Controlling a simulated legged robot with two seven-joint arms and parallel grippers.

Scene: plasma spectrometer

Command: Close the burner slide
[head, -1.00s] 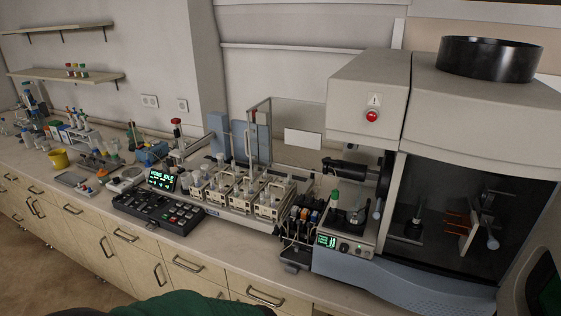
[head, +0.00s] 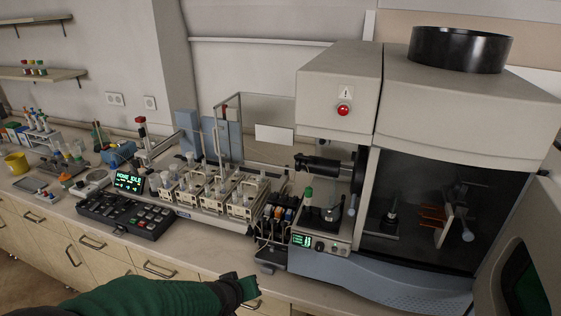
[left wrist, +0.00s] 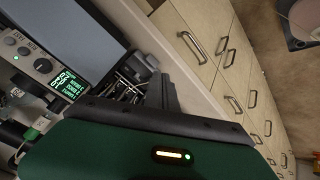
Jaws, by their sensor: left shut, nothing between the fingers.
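The spectrometer (head: 340,88) is a large grey and blue instrument at the right of the head view. Its dark front compartment (head: 410,185) holds a copper-coloured coil (head: 433,215) by an upright plate. A black horizontal cylinder (head: 322,165) sits at its left, above a small green-capped bottle (head: 308,195). I cannot tell for sure which part is the burner slide. My left gripper (head: 250,286) is shut and empty, low in front of the bench, apart from the instrument. The left wrist view shows the instrument's small display panel (left wrist: 50,72). My right gripper is out of view.
Several tubed pump units (head: 272,222) stand just left of the spectrometer. Racks of bottles (head: 205,188) and a black keypad console (head: 125,215) fill the bench further left. Cream drawers (head: 100,255) with handles line the front. A narrow bench strip (head: 215,250) is bare.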

